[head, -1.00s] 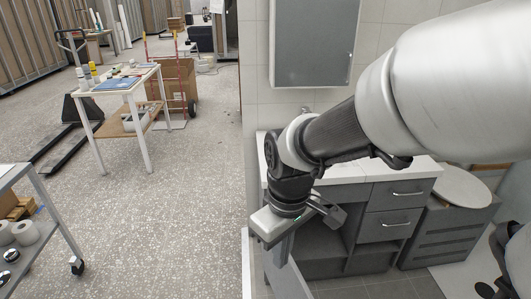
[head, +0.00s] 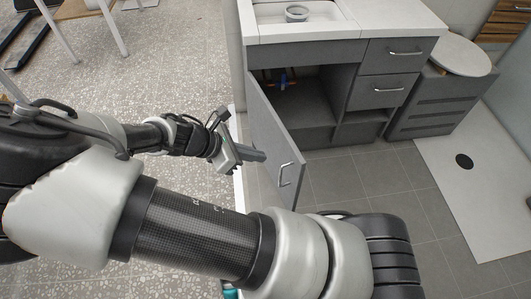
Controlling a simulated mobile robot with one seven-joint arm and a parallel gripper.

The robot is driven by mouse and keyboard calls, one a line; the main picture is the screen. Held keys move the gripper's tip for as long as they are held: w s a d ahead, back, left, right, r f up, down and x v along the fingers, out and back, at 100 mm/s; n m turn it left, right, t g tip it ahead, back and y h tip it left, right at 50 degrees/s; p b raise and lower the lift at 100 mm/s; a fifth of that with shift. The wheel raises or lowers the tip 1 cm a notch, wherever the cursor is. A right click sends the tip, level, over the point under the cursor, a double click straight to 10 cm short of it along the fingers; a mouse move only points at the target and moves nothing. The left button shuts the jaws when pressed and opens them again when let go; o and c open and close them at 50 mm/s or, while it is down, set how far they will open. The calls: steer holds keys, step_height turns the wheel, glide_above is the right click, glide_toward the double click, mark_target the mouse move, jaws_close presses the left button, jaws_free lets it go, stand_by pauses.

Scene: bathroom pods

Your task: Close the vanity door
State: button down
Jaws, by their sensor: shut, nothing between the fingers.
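The grey vanity (head: 305,52) stands at the top middle of the head view, with a white top and a basin. Its door (head: 275,140) is hinged at the left and stands wide open toward me, with a metal handle (head: 286,175) near its free edge. The open cupboard (head: 300,100) shows behind it. My gripper (head: 262,155) is shut and empty, at the left, outer side of the door. Its fingertips point right at the door panel; I cannot tell whether they touch it.
Two drawers (head: 388,90) with metal handles are at the vanity's right. A grey unit with a round white lid (head: 453,55) stands beside it. A white shower tray (head: 470,165) lies at the right. The tiled floor (head: 360,180) before the vanity is clear.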

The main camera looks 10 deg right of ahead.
mark_target(296, 158)
steer(key=shift+w+d+f+b, duration=0.5)
steer(key=shift+d+f, duration=0.45)
steer(key=shift+d, duration=0.65)
steer(key=shift+w+d+f+b, duration=0.35)
steer(key=shift+d+f+b, duration=0.25)
steer(key=shift+d+f, duration=0.7)
steer(key=shift+w+d+f+b, duration=0.4)
steer(key=shift+d+f+b, duration=0.2)
steer(key=shift+d, duration=1.25)
steer(key=shift+d, duration=0.1)
